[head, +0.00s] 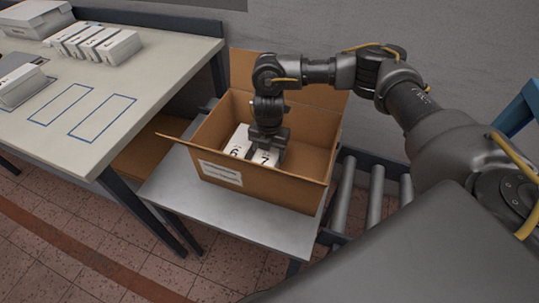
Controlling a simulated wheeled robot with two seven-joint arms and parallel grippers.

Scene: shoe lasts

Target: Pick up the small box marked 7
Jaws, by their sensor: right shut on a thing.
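The small white box marked 7 (264,158) stands inside an open cardboard carton. A white box marked 6 (236,146) stands beside it on the left. My right gripper (268,141) reaches down into the carton from above and is shut on the box marked 7, covering its upper part. The lower parts of both boxes are hidden by the carton's front wall. My left gripper is not in view.
The cardboard carton (270,188) stands with raised flaps on a grey table (170,195). Roller conveyor (375,195) lies to its right. On the left, a worktable (150,75) holds several white boxes (110,45) and blue outlined rectangles, two of them empty.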

